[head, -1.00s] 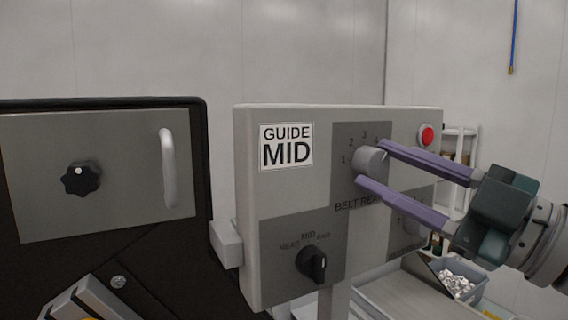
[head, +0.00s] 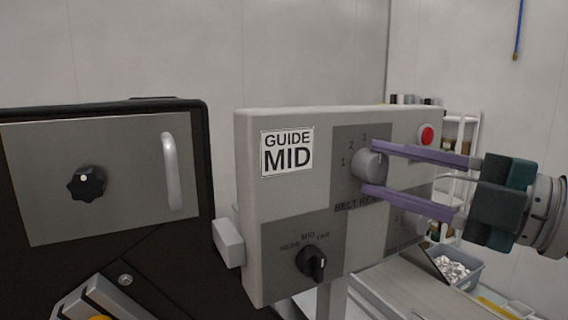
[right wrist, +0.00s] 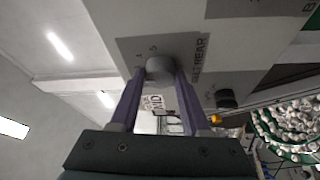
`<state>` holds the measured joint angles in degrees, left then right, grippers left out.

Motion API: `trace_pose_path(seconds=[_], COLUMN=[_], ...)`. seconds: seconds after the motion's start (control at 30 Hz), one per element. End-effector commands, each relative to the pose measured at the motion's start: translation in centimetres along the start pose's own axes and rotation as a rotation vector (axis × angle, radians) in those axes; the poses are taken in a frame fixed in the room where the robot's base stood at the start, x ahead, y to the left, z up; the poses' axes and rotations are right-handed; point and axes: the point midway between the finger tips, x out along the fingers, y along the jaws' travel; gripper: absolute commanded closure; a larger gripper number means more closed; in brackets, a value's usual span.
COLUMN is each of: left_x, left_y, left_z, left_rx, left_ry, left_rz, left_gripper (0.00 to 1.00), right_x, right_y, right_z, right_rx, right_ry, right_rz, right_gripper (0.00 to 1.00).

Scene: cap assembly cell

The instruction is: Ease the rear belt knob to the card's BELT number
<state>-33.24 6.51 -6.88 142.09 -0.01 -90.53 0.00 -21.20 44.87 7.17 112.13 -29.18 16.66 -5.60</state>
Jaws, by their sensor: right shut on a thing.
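The rear belt knob (head: 366,163) is a round grey knob on the dark BELT REAR plate (head: 345,187) of the control panel. The numbers 1, 2 and 3 show around its upper left; any higher ones are hidden behind my upper finger. My right gripper (head: 370,168) is shut on the knob, one purple finger above and one below. The right wrist view also shows the knob (right wrist: 160,68) between the fingers. I cannot tell which number it points to. The card (head: 287,151) on the panel reads GUIDE MID; no BELT number is readable on it. My left gripper is not in view.
Below the card is a black guide knob (head: 311,263) marked NEAR, MID, FAR. A red button (head: 426,135) sits at the panel's upper right. A door with a handle (head: 172,171) stands left.

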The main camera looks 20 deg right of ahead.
Motion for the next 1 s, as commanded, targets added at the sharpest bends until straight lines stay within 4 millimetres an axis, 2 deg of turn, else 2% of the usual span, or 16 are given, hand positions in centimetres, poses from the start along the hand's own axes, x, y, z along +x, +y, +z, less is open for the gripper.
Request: trace_pose_path(seconds=[0.3,0.33,0.6,0.87,1.0], left_x=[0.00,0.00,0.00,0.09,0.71], left_y=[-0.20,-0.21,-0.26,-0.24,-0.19], left_z=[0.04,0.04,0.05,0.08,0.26], left_rx=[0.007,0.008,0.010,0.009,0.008], left_ry=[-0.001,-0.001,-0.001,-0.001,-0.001], left_rz=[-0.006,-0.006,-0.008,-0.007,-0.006], left_gripper=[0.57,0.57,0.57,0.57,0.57], right_x=[0.01,0.01,0.01,-0.09,-0.95], right_y=[0.04,0.04,0.01,-0.06,-0.36], right_z=[-0.09,-0.09,-0.05,-0.01,0.06], right_rx=[-0.001,-0.001,0.000,0.001,0.002], right_ry=[0.003,0.003,0.001,0.000,-0.001], right_rz=[0.001,0.001,0.000,0.000,-0.002], right_gripper=[1.00,0.52,0.23,0.23,0.23])
